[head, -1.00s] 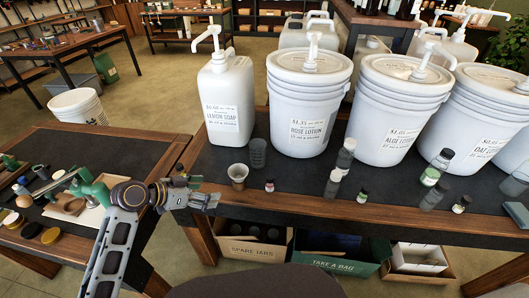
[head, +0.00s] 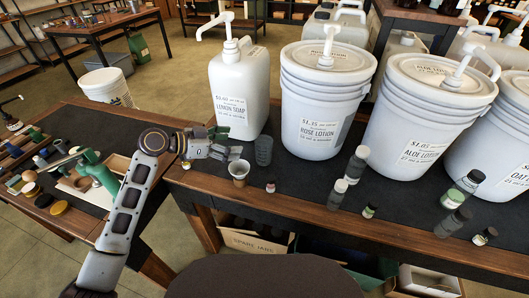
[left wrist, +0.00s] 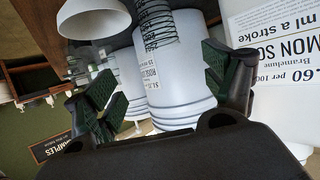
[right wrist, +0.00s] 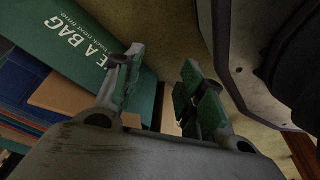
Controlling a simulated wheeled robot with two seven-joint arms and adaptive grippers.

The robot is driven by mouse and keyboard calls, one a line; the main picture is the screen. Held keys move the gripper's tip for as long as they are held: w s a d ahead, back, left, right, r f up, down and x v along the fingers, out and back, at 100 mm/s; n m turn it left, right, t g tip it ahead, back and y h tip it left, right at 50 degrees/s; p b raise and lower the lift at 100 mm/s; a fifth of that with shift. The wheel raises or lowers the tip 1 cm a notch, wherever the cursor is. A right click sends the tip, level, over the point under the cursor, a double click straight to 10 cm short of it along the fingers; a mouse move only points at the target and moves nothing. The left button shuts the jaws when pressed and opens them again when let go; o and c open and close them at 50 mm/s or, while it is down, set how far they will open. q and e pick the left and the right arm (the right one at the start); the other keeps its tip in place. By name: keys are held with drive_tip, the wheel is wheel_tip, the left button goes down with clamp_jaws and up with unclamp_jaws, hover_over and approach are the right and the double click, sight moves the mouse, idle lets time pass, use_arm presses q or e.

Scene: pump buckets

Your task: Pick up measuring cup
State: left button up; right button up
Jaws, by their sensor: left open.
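A clear grey cup with printed marks, which looks like the measuring cup (head: 263,151), stands on the dark mat in front of the lemon soap jug. It also shows in the left wrist view (left wrist: 155,24), ahead of the gap between the fingers. A small pale cup (head: 239,171) stands just in front of it; its pale side shows in the left wrist view (left wrist: 95,18). My left gripper (head: 229,143) is open and empty, just left of both cups. My right gripper (right wrist: 165,62) is open and empty, low by the under-table boxes, outside the head view.
The lemon soap jug (head: 238,95) and rose lotion bucket (head: 325,105) stand close behind the cups. A small bottle (head: 270,186) stands to their right, with taller bottles (head: 355,165) further right. The green bag box (right wrist: 85,50) is near my right gripper.

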use_arm(q)
approach(264, 143)
drive_tip(key=s+d+r, duration=0.1)
drive_tip(key=d+r, duration=0.1)
drive_tip(key=d, duration=0.2)
drive_tip(key=shift+s+d+f, duration=0.1)
drive_tip(key=shift+d+f, duration=0.1)
drive_tip(key=shift+f, duration=0.05)
use_arm(e)
drive_tip(key=shift+w+a+r, duration=0.3)
drive_tip(key=shift+r, duration=0.1)
drive_tip(key=shift+s+f, duration=0.1)
use_arm(q)
drive_tip(key=shift+a+f+b+x, duration=0.15)
drive_tip(key=shift+f+b+x, duration=0.05)
drive_tip(key=shift+x, duration=1)
drive_tip(key=shift+a+f+b+x, duration=0.1)
drive_tip(key=shift+f+b+x, duration=0.1)
drive_tip(key=shift+x, duration=1)
drive_tip(key=shift+w+d, duration=0.15)
drive_tip(key=shift+w, duration=0.1)
use_arm(e)
drive_tip(key=shift+a+r, duration=0.15)
drive_tip(key=shift+r, duration=0.3)
use_arm(q)
drive_tip(key=shift+c, duration=0.4)
